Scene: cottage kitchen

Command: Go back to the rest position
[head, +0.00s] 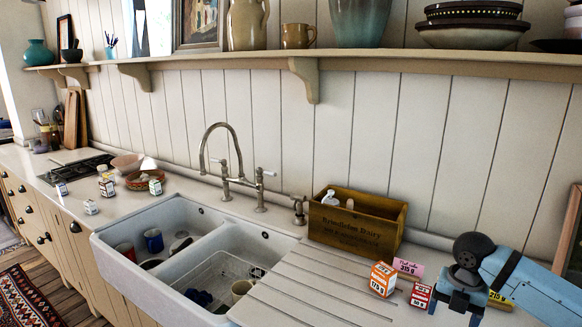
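My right arm, light blue with a dark wrist joint, comes in from the right edge over the drainboard. Its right gripper (456,302) points down, with its two fingers apart at either side. I see nothing held between them. A red and white box (420,295) stands just left of the gripper. An orange and white box (383,279) stands further left. My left gripper is not in view.
A wooden crate (357,226) stands at the wall behind the boxes. The double sink (190,250) holds mugs and dishes. Small jars (90,207) stand on the left counter. A shelf (440,57) runs overhead.

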